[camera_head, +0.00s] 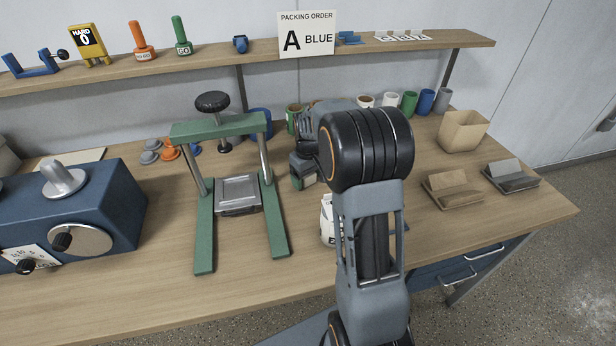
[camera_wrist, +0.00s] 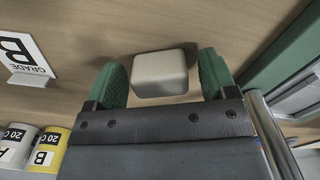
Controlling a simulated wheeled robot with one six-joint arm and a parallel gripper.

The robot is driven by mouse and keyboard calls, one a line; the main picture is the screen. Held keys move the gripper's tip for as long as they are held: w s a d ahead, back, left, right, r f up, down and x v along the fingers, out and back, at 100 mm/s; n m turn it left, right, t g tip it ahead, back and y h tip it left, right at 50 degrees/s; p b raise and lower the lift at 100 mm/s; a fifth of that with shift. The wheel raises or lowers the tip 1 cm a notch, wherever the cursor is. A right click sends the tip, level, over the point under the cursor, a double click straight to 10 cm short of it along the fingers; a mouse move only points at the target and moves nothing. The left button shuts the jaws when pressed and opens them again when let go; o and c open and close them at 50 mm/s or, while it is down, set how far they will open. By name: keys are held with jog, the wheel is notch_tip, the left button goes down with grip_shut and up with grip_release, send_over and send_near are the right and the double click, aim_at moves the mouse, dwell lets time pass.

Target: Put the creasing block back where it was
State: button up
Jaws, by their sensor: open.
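A pale, rounded block (camera_wrist: 160,72), which looks like the creasing block, sits on the wooden bench top in the wrist view. My gripper (camera_wrist: 163,84) is open, with one green finger on each side of the block. The left finger is very close to it, and a narrow gap shows at the right. I cannot tell whether either finger touches it. In the head view, my gripper (camera_head: 303,178) is partly hidden behind my arm, just right of the green press, and the block is not visible.
The green press (camera_head: 219,128) stands close on the left. A grade B card (camera_wrist: 20,60) and labelled cups (camera_wrist: 47,150) are near my gripper. A row of cups (camera_head: 409,102) lines the back. Two card trays (camera_head: 452,190) and a tan bin (camera_head: 462,132) stand right. The front bench is mostly clear.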

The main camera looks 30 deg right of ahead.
notch_tip(320, 180, up, 12)
jog(key=shift+r+p, duration=0.15)
jog(key=shift+p, duration=0.3)
dwell(0.4)
